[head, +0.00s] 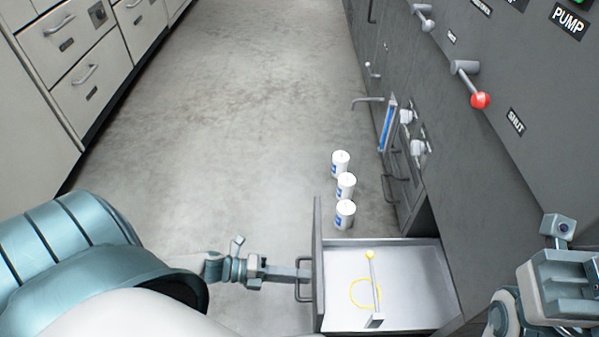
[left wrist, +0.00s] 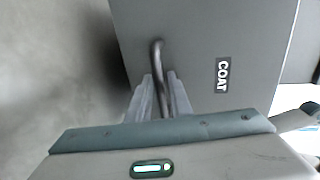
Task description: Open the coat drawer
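The coat drawer (head: 415,262) stands pulled out from the grey cabinet wall, its inside open to view in the head view. In the left wrist view its front (left wrist: 205,40) carries a COAT label (left wrist: 223,74) and a curved bar handle (left wrist: 157,55). My left gripper (head: 304,274) is at this handle. In the left wrist view its fingers (left wrist: 161,84) lie close on both sides of the bar, shut on it. A yellow ring and a grey rod with a yellow knob (head: 370,255) lie in the drawer. My right arm (head: 560,285) shows at lower right; its fingertips are not clear.
Three white canisters (head: 345,186) stand on the floor beyond the drawer. The grey cabinet has levers, one with a red knob (head: 480,100), and other handles. Pale drawers (head: 90,85) line the left side. The floor between is clear.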

